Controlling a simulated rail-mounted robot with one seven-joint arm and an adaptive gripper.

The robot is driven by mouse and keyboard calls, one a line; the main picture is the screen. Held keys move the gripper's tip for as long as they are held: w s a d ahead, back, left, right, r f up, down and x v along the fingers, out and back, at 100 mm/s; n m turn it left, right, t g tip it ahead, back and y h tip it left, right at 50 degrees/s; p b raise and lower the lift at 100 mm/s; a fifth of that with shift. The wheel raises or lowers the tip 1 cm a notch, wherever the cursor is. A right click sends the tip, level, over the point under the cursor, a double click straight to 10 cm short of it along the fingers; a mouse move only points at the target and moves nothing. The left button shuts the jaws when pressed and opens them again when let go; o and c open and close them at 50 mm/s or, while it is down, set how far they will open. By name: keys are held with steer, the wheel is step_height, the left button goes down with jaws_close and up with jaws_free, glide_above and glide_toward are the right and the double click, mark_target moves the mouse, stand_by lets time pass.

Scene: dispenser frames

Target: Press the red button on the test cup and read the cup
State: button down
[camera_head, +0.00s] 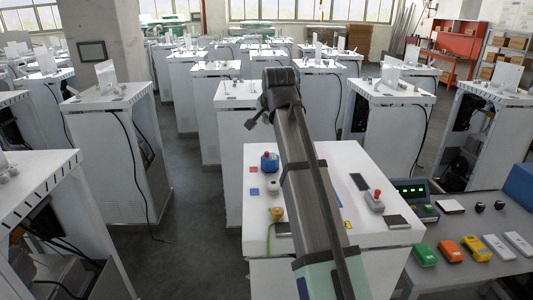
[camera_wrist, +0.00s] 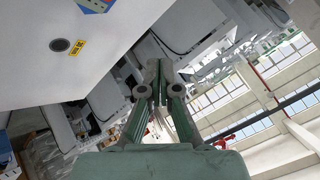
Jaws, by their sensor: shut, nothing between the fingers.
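A blue cup-like thing with a red top (camera_head: 269,162) stands on the white cabinet top (camera_head: 262,232), left of my arm in the head view; it may be the test cup. A grey box with a red button (camera_head: 375,203) stands on the same top, right of my arm. I cannot read any value on either. My gripper (camera_wrist: 158,72) is shut and empty in the wrist view, in the air beside a white panel. In the head view my arm reaches up across the cabinet top and the fingers cannot be made out.
A side table holds a unit with green lights (camera_head: 411,190), a green meter (camera_head: 424,253) and an orange meter (camera_head: 477,248). Rows of white cabinets (camera_head: 235,95) stand behind.

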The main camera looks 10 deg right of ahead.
steer(key=b, duration=0.4)
glide_above(267, 153)
step_height(267, 153, down, 7)
steer(key=shift+s+f, duration=0.1)
steer(key=shift+f, duration=0.7)
steer(key=shift+f, duration=0.15)
stand_by(0.7)
steer(key=shift+f, duration=0.3)
steer(key=shift+f, duration=0.6)
stand_by(0.8)
steer(key=shift+r, duration=0.15)
steer(key=shift+r+p, duration=0.45)
steer(key=shift+r, duration=0.45)
steer(key=shift+r, duration=0.1)
steer(key=shift+r+p, duration=1.4)
steer(key=shift+r, duration=1)
